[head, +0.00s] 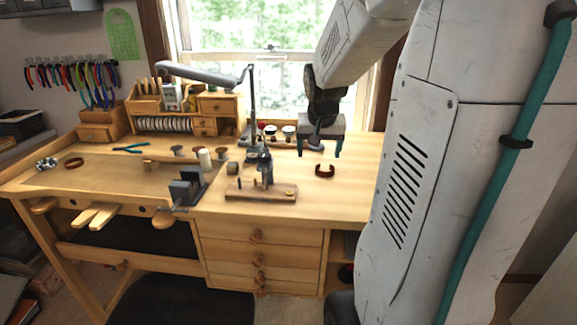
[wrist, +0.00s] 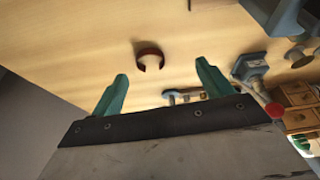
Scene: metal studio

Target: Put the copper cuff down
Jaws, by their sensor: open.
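The copper cuff (head: 325,171) is a small dark reddish-brown open ring. It rests on the right part of the wooden workbench top (head: 345,200). In the wrist view the cuff (wrist: 150,58) lies on the bare wood beyond my fingertips. My gripper (head: 320,154) is above the bench near the cuff, with its two teal fingers apart and nothing between them. In the wrist view my gripper (wrist: 161,70) also shows open, with the cuff apart from both fingers.
A small wooden-based tool stand (head: 262,190) is left of the cuff, and a vise (head: 187,188) is further left. A wooden organizer (head: 190,110) and lamp (head: 200,74) stand at the back. Bare wood surrounds the cuff.

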